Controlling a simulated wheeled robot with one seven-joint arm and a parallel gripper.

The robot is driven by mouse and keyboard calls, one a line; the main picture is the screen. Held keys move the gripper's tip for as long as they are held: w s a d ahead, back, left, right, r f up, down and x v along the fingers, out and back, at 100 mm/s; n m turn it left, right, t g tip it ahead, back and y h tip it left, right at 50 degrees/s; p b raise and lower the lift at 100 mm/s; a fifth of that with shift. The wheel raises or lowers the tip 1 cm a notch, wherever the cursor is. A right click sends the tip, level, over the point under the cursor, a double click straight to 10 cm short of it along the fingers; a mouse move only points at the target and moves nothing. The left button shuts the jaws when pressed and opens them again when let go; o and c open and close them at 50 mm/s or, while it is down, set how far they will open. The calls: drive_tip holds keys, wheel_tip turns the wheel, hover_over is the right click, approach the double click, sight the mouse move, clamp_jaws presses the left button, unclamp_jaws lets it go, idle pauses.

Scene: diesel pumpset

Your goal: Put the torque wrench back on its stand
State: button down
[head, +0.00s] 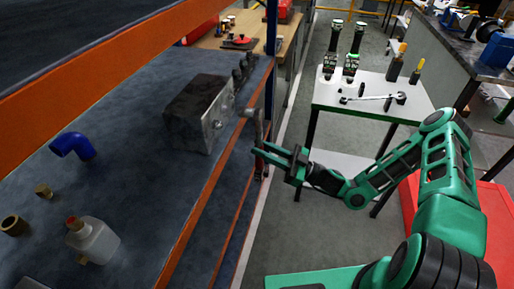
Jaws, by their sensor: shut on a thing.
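My gripper (268,151) is at the front edge of the blue-grey shelf, its fingers pointing left. It is shut on a slim upright tool, which looks like the torque wrench (256,130), with a grey rounded head at the top and a reddish lower part below the fingers. The fingers hide part of its middle. I cannot tell for sure which thing is the wrench's stand. A white-topped table (330,97) behind my gripper carries a silver spanner (370,98) lying beside small dark blocks (399,98).
On the shelf (130,185) are a grey metal box (196,112), a blue elbow pipe (72,145), brass fittings (14,225) and a white bottle (92,240). Two green-black tools (351,66) and yellow-topped tools (395,66) stand on the white table. Grey floor lies between shelf and table.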

drive_tip(key=shift+s+d, duration=0.1)
drive_tip(key=shift+d, duration=0.15)
